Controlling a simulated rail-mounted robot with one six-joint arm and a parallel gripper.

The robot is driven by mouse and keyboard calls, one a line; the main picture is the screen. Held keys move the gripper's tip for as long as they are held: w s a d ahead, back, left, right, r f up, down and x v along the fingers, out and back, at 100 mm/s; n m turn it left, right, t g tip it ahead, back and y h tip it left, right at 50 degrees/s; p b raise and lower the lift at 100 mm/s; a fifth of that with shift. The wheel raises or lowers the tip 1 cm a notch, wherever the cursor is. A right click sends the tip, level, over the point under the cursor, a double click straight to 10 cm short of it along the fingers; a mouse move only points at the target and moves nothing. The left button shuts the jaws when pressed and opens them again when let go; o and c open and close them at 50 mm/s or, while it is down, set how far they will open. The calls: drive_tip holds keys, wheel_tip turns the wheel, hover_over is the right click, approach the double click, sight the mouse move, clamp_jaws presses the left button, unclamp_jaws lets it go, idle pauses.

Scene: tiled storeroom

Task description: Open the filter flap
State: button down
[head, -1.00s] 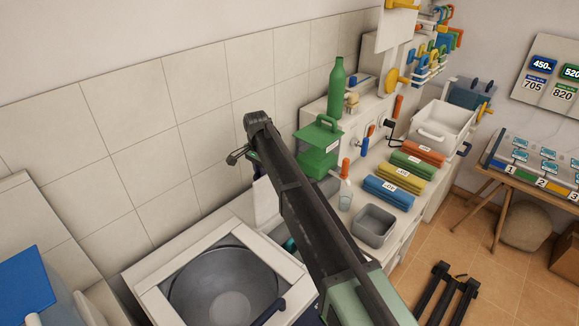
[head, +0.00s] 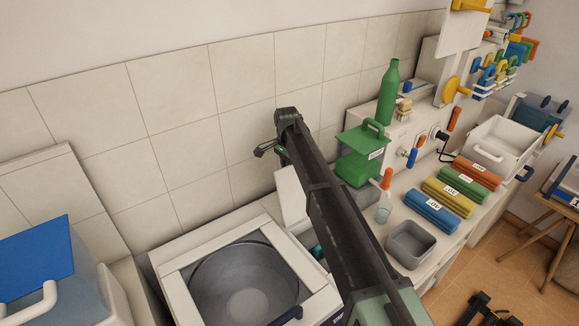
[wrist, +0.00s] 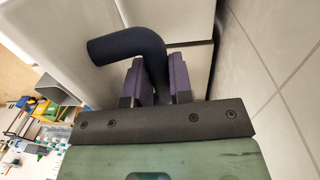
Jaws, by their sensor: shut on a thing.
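In the wrist view my gripper (wrist: 158,80) is shut on a dark navy bent handle (wrist: 125,47), with its purple fingers on either side of it. The handle's bend sticks out to the left above the fingers, beside a white panel (wrist: 85,18). I cannot tell which panel is the filter flap or how far it stands open. In the head view a white upright panel (head: 290,195) shows beside my arm, behind the white machine. My fingers are hidden there.
A white machine with a round grey tub (head: 245,280) stands in front. To the right, a counter carries a green box (head: 358,165), a green bottle (head: 388,92), a grey bin (head: 411,245) and rolled cloths (head: 447,197). A tiled wall (head: 170,95) runs behind.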

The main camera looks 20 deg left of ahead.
drive_tip(key=c, duration=1.1)
unclamp_jaws()
drive_tip(key=shift+w, duration=0.25)
drive_tip(key=shift+s, duration=0.1)
drive_tip(key=shift+r, duration=0.15)
wheel_tip(320, 180, up, 10)
drive_tip(key=p, duration=1)
drive_tip(key=shift+w+a+r+p, duration=0.2)
drive_tip(key=shift+a+r+p, duration=0.05)
drive_tip(key=shift+a+p, duration=0.1)
